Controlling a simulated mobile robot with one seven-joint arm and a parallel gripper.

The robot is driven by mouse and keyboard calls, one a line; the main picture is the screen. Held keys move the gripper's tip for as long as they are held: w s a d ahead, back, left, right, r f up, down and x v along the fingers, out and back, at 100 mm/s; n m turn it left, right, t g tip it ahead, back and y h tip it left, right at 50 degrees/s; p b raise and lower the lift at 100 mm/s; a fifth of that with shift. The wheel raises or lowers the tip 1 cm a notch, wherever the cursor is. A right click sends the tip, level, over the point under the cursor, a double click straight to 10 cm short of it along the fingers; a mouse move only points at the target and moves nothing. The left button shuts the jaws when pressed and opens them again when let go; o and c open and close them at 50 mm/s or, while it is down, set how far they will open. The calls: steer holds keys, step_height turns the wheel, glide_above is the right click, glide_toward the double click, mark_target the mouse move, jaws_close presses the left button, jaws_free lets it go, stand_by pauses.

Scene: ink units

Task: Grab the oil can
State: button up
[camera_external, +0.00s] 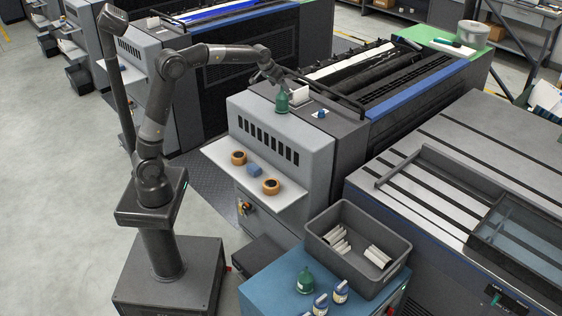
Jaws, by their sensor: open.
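A green oil can (282,104) with a narrow top stands upright on the grey top of the printing unit. My gripper (278,84) is open and hangs close above it, around or just beside its narrow top. I cannot tell whether the fingers touch the can. A second, similar green oil can (305,283) stands on the blue cart top (262,292) at the bottom, far from my gripper.
A white block (301,93) and a small blue-and-white item (321,113) are close to the can. Tape rolls (271,186) and a blue block (254,169) lie on the shelf below. A grey crate (395,245) and small jars (340,292) are on the cart.

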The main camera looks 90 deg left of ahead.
mark_target(283, 93)
steer(key=x, duration=0.5)
steer(key=shift+w+d+f, duration=0.1)
steer(key=shift+w+f, duration=0.05)
steer(key=shift+f, duration=0.3)
steer(key=shift+c, duration=0.3)
steer(key=c, duration=1.6)
steer(key=shift+r, duration=0.1)
